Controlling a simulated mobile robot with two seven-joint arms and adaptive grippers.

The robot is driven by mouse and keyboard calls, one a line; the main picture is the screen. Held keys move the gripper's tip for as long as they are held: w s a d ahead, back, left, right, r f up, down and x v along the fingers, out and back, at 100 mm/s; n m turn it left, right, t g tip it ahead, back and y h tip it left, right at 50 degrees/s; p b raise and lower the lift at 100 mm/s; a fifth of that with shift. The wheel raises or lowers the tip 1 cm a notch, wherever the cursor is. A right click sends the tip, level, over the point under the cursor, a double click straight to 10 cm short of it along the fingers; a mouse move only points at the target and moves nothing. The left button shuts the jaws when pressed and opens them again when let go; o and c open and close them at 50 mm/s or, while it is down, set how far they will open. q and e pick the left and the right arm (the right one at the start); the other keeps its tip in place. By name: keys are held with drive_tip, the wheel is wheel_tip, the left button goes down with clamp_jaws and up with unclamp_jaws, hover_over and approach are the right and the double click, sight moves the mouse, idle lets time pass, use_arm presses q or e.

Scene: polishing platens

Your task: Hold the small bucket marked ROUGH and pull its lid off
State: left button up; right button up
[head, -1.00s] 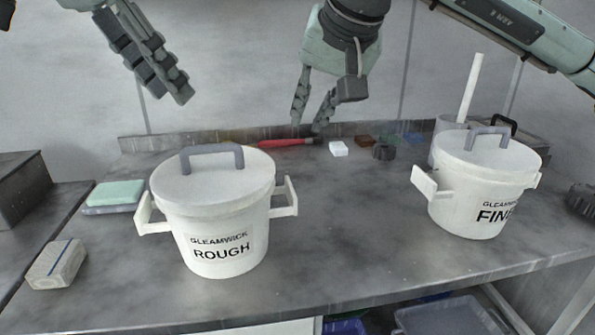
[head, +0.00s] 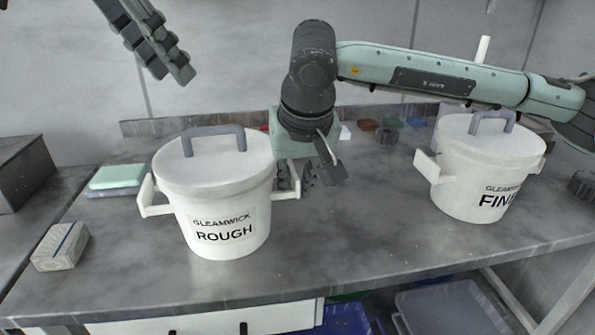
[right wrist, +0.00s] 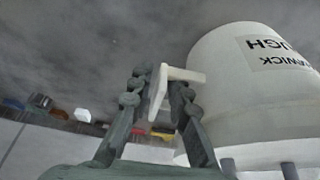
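The white ROUGH bucket (head: 222,228) stands upright at centre left on the bench. Its lid (head: 212,160), with a grey loop handle (head: 213,140), sits on it. My right gripper (head: 306,178) is low beside the bucket's right side handle (head: 289,181), partly hidden behind its own wrist. In the right wrist view its open fingers (right wrist: 158,88) stand either side of that handle (right wrist: 157,92), with a gap visible on one side. My left gripper (head: 165,70) hangs high at upper left, clear of the bucket; its finger gap is unclear.
The lidded FINE bucket (head: 463,192) stands at the right, beneath my right forearm. A green-topped pad (head: 117,177) and a grey block (head: 60,247) lie left of the ROUGH bucket. Bench front is clear between the buckets. Blocks lie at the back.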

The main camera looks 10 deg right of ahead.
drive_tip(key=shift+w+f, duration=0.1)
drive_tip(key=shift+f, duration=0.05)
clamp_jaws()
idle(1.7)
drive_tip(key=shift+o, duration=1.5)
unclamp_jaws()
